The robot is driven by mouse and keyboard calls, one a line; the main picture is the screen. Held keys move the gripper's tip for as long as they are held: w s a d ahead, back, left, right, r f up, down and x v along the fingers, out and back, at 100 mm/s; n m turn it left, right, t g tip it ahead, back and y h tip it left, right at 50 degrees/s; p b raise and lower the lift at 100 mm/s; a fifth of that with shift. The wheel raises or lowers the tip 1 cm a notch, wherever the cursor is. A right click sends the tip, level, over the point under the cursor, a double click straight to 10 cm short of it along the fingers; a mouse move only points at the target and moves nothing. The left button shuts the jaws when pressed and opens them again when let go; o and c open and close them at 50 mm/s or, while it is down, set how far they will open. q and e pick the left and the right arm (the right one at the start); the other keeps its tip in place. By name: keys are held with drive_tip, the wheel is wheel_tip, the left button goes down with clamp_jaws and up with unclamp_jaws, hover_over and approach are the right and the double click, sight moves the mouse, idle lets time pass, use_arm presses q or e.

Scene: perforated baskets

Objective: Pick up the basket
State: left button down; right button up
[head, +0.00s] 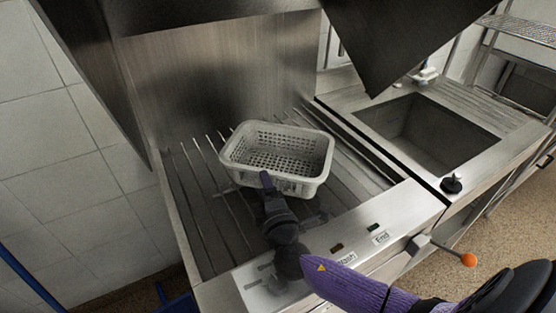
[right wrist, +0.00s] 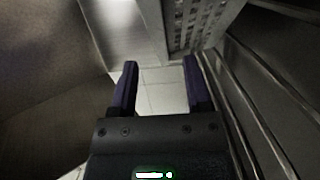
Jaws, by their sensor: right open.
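The basket (head: 310,187) is a light grey, perforated, rectangular tub. It sits upright and looks empty on the slatted metal rack of the dishwashing station. My right gripper (head: 266,178) reaches in from the front, its fingertip overlapping the basket's near wall in the head view. In the right wrist view the two dark purple fingers (right wrist: 161,74) are apart with nothing between them. The basket's perforated wall (right wrist: 200,22) shows beyond the right-hand finger there. I cannot tell whether a finger touches it. My left gripper is not in view.
A steel back panel (head: 220,80) rises behind the rack, and a dark raised hood hangs above. A sink (head: 430,130) lies to the right. A lever with an orange knob (head: 468,260) sticks out at the front. Bare rack (head: 205,225) lies left of the basket.

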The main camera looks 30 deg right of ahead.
drive_tip(key=x, duration=0.3)
drive_tip(key=shift+d+f, duration=0.1)
drive_tip(key=shift+s, duration=0.1)
clamp_jaws()
